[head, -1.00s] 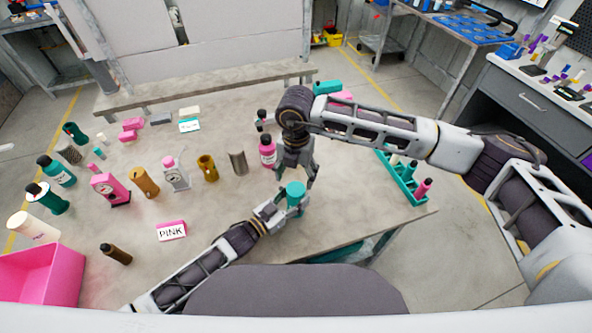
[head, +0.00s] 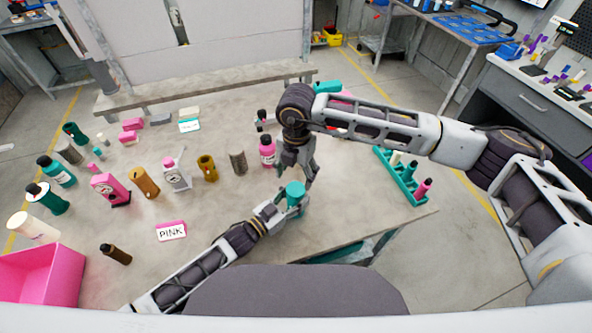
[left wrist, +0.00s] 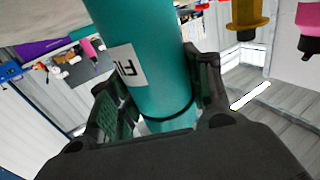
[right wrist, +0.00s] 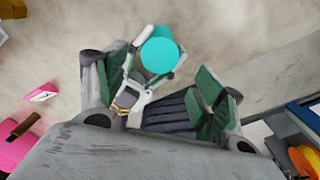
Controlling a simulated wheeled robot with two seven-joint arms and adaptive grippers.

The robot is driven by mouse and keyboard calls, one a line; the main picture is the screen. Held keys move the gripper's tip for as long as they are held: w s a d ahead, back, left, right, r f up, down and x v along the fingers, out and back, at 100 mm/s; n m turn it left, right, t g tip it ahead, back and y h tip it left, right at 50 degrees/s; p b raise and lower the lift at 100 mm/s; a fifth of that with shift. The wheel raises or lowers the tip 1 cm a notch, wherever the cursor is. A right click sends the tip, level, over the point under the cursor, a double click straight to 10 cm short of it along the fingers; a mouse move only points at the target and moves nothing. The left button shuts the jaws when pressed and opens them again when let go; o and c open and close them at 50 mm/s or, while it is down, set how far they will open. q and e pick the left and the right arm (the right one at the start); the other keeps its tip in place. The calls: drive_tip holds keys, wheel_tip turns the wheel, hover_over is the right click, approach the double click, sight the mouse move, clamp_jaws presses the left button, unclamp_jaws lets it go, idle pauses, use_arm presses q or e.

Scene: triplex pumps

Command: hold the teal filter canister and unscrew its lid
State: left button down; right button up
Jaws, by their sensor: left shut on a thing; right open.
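The teal filter canister (head: 294,203) stands near the table's right front in the head view, with its round teal lid (head: 296,188) on top. My left gripper (head: 281,209) is shut on the canister's body. The left wrist view shows the teal body (left wrist: 150,65) with a white label between the two fingers. My right gripper (head: 302,175) is open and points down just above the lid. In the right wrist view the lid (right wrist: 160,55) lies beyond the open fingers, nearer the left finger, and hides most of the canister below.
A pink bottle (head: 268,151) stands close left of my right gripper. A teal rack (head: 402,178) with small bottles is to the right. Pumps, bottles, a PINK sign (head: 171,230) and a pink bin (head: 40,275) fill the left of the table. The front right table top is clear.

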sight(296, 189)
drive_tip(key=shift+f, duration=3.6)
drive_tip(key=c, duration=1)
drive_tip(key=shift+n, duration=2)
drive_tip(key=shift+c, duration=0.2)
drive_tip(key=o, duration=1.1)
drive_tip(key=shift+r, duration=0.15)
